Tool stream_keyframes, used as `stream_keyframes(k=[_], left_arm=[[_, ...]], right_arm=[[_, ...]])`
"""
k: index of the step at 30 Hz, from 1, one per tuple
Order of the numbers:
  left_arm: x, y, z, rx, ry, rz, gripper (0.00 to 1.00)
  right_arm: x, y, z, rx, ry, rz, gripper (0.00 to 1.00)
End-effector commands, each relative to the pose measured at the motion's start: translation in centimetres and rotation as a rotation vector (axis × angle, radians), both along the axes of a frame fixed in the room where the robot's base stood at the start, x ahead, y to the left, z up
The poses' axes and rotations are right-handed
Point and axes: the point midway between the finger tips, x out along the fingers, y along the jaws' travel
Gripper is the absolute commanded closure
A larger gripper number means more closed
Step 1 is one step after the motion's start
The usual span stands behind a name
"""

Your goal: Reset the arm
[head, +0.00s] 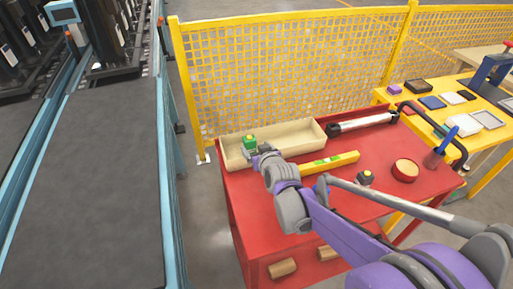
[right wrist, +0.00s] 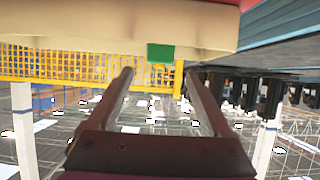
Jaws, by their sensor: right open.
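My right arm reaches from the lower right over the red cart (head: 245,203). My right gripper (head: 256,152) is at the front left part of the beige tray (head: 292,139). In the right wrist view its two fingers (right wrist: 158,75) are spread with nothing between them. A green object with a yellow top (head: 249,142) is in the tray's left end, just beyond the gripper. In the right wrist view a green patch (right wrist: 160,53) shows at the edge of the beige tray (right wrist: 90,30), past the fingertips. My left gripper is not in view.
A yellow level (head: 330,163), a small black-and-yellow part (head: 366,178), a red round container (head: 405,170) and a grey cylinder (head: 362,122) are on the cart. A yellow mesh fence (head: 290,75) stands behind. A conveyor (head: 90,190) runs at left.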

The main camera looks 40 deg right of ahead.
Motion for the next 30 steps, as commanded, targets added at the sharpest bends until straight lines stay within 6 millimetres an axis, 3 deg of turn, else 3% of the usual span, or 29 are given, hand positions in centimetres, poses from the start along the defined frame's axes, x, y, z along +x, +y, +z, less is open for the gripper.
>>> stream_keyframes(k=[13, 17, 20, 23, 27, 30], left_arm=[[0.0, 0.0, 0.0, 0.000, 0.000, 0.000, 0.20], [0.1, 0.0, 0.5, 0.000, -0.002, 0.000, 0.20], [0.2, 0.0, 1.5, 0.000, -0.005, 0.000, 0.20], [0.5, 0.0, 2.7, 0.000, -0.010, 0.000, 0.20], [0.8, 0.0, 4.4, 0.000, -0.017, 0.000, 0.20], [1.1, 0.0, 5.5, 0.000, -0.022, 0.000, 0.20]], right_arm=[[0.0, 0.1, 0.0, 0.000, 0.001, 0.001, 0.15], [-0.8, 1.8, 0.4, 0.013, 0.036, 0.027, 0.15], [-2.8, 5.0, 0.8, 0.039, 0.107, 0.075, 0.15], [-6.1, 8.8, 1.1, 0.068, 0.211, 0.135, 0.15], [-11.7, 13.5, 1.0, 0.096, 0.368, 0.210, 0.15], [-15.6, 15.7, 0.8, 0.104, 0.471, 0.250, 0.15]])
